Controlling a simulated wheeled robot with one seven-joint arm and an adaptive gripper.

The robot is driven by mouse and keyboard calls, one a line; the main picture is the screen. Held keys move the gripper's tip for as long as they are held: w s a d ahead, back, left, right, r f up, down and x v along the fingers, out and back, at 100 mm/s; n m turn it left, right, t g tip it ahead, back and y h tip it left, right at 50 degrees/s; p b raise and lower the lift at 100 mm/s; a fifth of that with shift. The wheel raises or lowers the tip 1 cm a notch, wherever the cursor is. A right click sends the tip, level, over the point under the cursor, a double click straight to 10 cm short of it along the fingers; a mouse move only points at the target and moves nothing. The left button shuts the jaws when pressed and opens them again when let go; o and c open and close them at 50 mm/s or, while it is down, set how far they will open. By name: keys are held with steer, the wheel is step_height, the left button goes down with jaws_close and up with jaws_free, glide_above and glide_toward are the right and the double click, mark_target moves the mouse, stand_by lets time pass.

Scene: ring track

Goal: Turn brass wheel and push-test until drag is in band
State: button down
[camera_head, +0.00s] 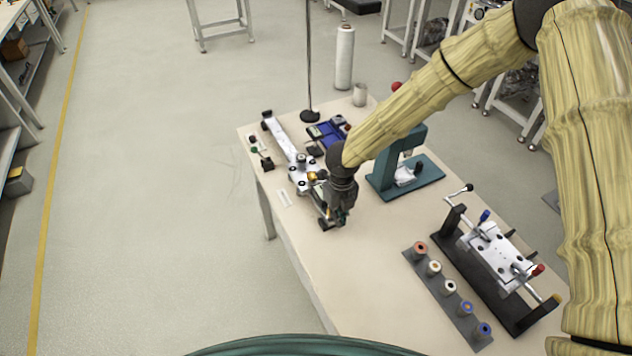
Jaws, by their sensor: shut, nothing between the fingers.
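A silvery rail (279,137) with a carriage (298,172) lies along the left edge of the table. Small brass-coloured parts (312,176) show on the carriage's right side, beside my wrist. One may be the brass wheel, but it is too small to tell. My gripper (335,222) points down at the near end of the rail, shut and empty, close to a dark end piece (325,222). I cannot tell whether it touches anything. My wrist and forearm hide part of the carriage's right side.
A blue tray-like device (327,134) lies right of the rail. A teal press (413,178) stands right of my wrist. Nearer are a dark strip (432,279) with several coloured rings and a black-based clamp fixture (493,258). The table (345,280) is clear at its near left.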

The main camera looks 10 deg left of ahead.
steer(key=shift+w+a+p, duration=0.2)
steer(key=shift+w+a, duration=0.75)
steer(key=shift+w, duration=0.45)
steer(key=shift+w+a+p, duration=0.2)
steer(key=shift+w+a, duration=0.75)
steer(key=shift+w, duration=0.5)
steer(key=shift+w+a+p, duration=0.2)
steer(key=shift+w+a, duration=0.75)
steer(key=shift+w, duration=0.45)
stand_by(0.4)
steer(key=shift+s+r, duration=0.1)
steer(key=shift+s+d+r+p, duration=0.85)
steer(key=shift+s+r+p, duration=0.1)
steer(key=shift+s, duration=0.2)
steer(key=shift+r+p, duration=2.3)
steer(key=shift+r, duration=1.2)
steer(key=shift+f, duration=0.1)
